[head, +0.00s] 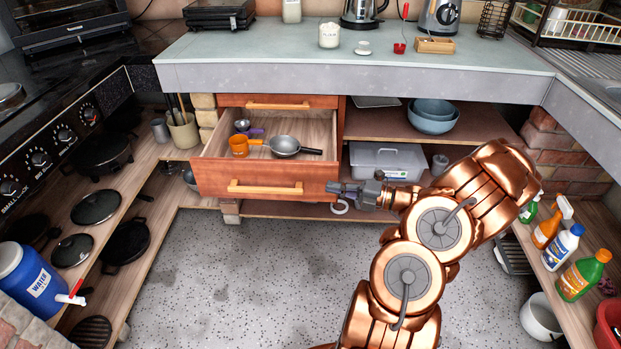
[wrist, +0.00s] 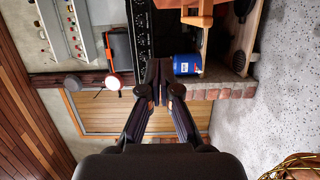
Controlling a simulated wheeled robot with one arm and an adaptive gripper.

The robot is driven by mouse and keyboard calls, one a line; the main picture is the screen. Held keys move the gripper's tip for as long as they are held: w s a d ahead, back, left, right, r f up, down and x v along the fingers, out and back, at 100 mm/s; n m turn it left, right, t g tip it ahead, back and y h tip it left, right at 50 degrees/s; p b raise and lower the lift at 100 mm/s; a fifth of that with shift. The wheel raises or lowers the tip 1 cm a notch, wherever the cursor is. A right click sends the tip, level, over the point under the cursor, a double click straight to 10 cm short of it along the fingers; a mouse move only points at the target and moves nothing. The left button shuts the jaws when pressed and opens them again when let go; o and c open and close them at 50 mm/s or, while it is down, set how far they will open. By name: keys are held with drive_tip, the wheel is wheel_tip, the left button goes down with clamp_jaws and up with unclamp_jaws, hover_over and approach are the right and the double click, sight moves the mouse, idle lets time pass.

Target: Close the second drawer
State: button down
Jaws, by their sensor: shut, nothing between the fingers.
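The second drawer (head: 215,181) is pulled out from under the counter, below a shut upper drawer (head: 277,101). Its wooden front has a light orange bar handle (head: 265,187). It holds an orange mug (head: 239,146), a grey pan (head: 285,146) and a small metal cup with a purple handle. In the wrist view my gripper (wrist: 159,75) shows closed fingers. An orange-brown wooden piece, likely the drawer front (wrist: 190,8), shows at the top edge.
A shelf right of the drawer holds a grey lidded box (head: 387,160) and blue bowls (head: 432,117). Low shelves on the left hold pans and a blue water jug (head: 33,276). Cleaning bottles (head: 562,246) stand at right. The grey floor (head: 240,270) before the drawer is clear.

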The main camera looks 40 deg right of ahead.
drive_tip(key=b, duration=0.2)
hover_over(302, 186)
drive_tip(key=s+a, duration=0.3)
drive_tip(key=shift+w+d, duration=0.55)
drive_tip(key=shift+d, duration=0.15)
drive_tip(key=shift+w+d, duration=0.75)
drive_tip(key=shift+w, duration=0.1)
